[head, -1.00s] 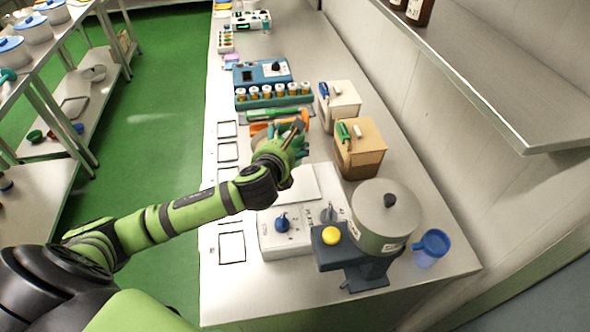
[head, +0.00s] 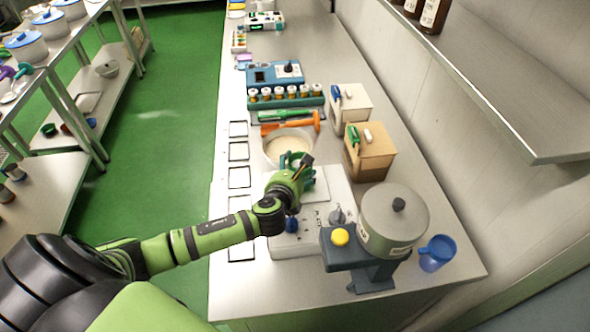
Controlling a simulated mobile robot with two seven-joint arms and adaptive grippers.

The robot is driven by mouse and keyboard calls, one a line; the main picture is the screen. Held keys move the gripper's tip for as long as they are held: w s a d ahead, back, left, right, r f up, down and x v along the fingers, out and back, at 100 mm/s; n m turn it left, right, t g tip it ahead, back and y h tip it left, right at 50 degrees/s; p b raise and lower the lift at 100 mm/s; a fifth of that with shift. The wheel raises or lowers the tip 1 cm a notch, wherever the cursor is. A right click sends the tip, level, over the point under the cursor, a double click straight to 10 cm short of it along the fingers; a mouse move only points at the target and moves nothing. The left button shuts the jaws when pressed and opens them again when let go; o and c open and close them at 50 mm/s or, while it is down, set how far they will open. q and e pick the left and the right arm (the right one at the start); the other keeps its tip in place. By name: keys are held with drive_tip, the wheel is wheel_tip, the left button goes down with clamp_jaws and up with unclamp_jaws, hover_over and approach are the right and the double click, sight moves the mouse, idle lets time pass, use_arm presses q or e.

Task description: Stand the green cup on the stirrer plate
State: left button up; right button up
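The stirrer plate is a white box with a pale square top (head: 326,184), a blue knob and a grey knob, at the near middle of the bench in the head view. My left gripper (head: 297,168) is above the far left part of its top. A dark green cup (head: 289,158) shows at its fingers and has moved along with it. The gripper appears shut on the cup. The hand hides much of the cup, and I cannot tell whether its base touches the plate. My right gripper is not in view.
A bowl of pale contents (head: 284,146) stands just beyond the plate. A rack of vials (head: 285,102) is farther back.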

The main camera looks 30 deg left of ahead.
use_arm(q)
drive_tip(key=o, duration=1.3)
drive_tip(key=shift+c, duration=0.2)
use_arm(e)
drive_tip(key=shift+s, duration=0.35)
use_arm(q)
drive_tip(key=shift+r, duration=0.15)
drive_tip(key=b+v, duration=0.2)
drive_tip(key=v, duration=1)
drive_tip(key=shift+b, duration=0.3)
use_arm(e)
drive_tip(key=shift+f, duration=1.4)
